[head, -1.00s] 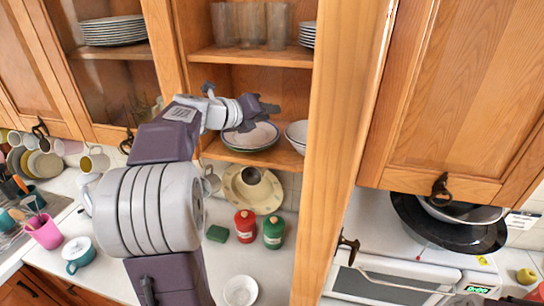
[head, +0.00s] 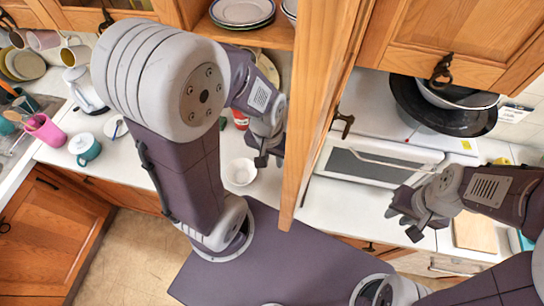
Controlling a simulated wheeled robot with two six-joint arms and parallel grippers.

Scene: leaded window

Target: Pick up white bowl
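A small white bowl (head: 241,172) stands upright on the white countertop, left of the wooden cabinet door edge. My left gripper (head: 269,161) hangs just to the right of the bowl and above the counter, its fingers pointing down and apart, with nothing seen between them. My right gripper (head: 402,224) is at the right, in front of the white oven, with its fingers apart and empty. Another white bowl (head: 455,97) sits in a dark pan at the upper right.
An open wooden cabinet door (head: 315,110) stands between my two grippers. Stacked plates (head: 242,12) sit on the shelf above. A teal mug (head: 84,148), a pink cup (head: 43,130) and a white kettle (head: 85,90) stand on the left counter.

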